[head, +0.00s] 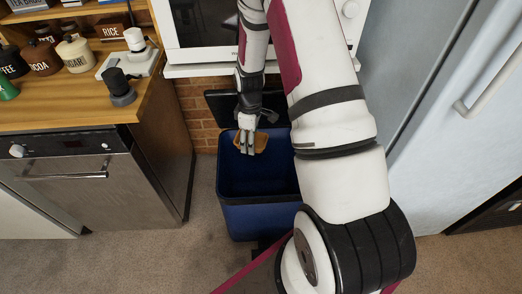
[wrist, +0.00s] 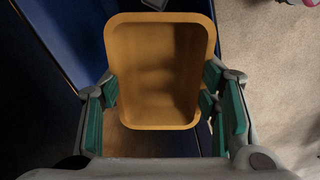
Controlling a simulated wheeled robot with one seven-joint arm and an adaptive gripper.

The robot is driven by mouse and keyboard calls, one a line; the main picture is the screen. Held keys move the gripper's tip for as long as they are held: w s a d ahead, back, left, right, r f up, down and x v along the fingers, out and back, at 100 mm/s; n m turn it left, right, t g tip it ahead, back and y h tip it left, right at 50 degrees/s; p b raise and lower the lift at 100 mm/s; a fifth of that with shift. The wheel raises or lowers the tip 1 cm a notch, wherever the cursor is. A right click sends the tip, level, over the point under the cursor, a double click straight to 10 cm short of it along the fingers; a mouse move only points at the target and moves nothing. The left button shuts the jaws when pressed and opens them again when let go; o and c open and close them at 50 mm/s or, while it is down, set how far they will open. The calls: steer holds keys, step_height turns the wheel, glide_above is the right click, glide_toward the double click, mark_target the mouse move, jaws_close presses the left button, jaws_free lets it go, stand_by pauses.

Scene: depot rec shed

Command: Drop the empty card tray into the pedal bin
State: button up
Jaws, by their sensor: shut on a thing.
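The card tray (wrist: 160,75) is a shallow yellow-brown tray with rounded corners, and it looks empty in the wrist view. My gripper (wrist: 163,108) is shut on it, with green-padded fingers on its left and right sides. In the head view my gripper (head: 247,145) points down with the tray (head: 260,142) over the open mouth of the pedal bin. The pedal bin (head: 258,220) is blue, with its dark lid (head: 222,103) raised at the back. Its blue wall (wrist: 60,35) also shows in the wrist view. My arm hides the bin's right side.
A pale fridge (head: 440,120) stands at right. Carpet (head: 150,250) in front is clear.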

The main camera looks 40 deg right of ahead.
mark_target(263, 143)
steer(key=d+f+n+b, duration=0.1)
steer(key=d+f+b, duration=0.1)
steer(key=d+f+n+b, duration=0.1)
steer(key=d+f+b, duration=0.1)
steer(key=f+b, duration=0.1)
steer(key=shift+s+d+f, duration=0.1)
steer(key=shift+d, duration=0.25)
step_height(263, 143, down, 7)
steer(key=d+b, duration=0.1)
steer(key=b, duration=0.4)
steer(key=shift+s+n+b, duration=0.2)
steer(key=shift+n+b, duration=0.2)
steer(key=o, duration=1)
